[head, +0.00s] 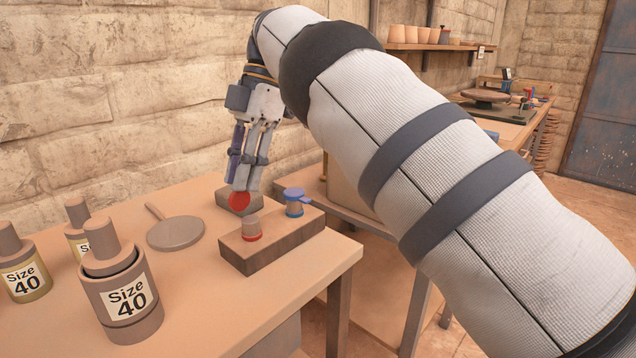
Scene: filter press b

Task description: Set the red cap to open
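The red cap (239,201) shows as a red disc tilted up, with its face towards me. It is just above and left of a small jar (251,226) with a red ring at its foot; whether it joins the jar is hard to see. The jar stands on a wooden block (272,246). My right gripper (246,187) points down, with its fingers close together and the tips right behind the red cap. I cannot tell whether they touch it. My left gripper is not in view.
A blue-capped jar (294,203) stands on the same block, to the right. A smaller block (225,199) lies behind. A round paddle (175,233) and several "Size 40" jars (122,300) are to the left. The front table (215,300) is clear.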

